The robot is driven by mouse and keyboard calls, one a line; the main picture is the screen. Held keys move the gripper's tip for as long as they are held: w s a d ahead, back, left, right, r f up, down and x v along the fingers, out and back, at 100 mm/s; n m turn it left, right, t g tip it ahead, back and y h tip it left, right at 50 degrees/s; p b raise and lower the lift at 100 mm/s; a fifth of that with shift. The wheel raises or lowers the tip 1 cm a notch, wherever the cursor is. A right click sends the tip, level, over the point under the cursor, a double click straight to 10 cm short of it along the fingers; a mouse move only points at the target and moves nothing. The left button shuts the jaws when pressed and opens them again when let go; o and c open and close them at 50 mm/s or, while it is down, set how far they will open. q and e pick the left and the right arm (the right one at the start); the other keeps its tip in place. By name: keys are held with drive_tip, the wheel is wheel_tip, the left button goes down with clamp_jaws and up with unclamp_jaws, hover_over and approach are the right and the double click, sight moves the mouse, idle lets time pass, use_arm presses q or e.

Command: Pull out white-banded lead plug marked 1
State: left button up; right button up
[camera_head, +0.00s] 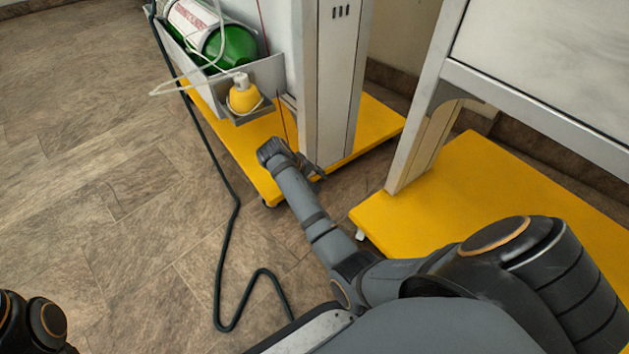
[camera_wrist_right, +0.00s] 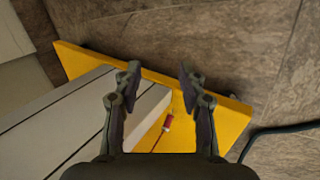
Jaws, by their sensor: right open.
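In the right wrist view, a small red plug (camera_wrist_right: 168,122) with a pale band hangs on a thin dark lead, over the yellow base. A mark on it is too small to read. My right gripper (camera_wrist_right: 159,76) is open, its two fingers spread to either side, and the plug shows between them, apart from both. I cannot tell its depth exactly. In the head view my right gripper (camera_head: 312,172) is low beside the grey column, and the plug is not made out there. My left gripper is out of view; only part of my left arm shows at the lower left.
The grey column (camera_head: 338,80) stands close by the right gripper on a yellow base (camera_head: 375,125). A green cylinder (camera_head: 230,45) and a yellow bottle (camera_head: 243,97) sit in holders at upper left. A dark hose (camera_head: 228,230) lies across otherwise clear floor. A second yellow base (camera_head: 480,185) stands right.

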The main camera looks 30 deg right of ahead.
wheel_tip(320, 180, up, 10)
idle(0.4)
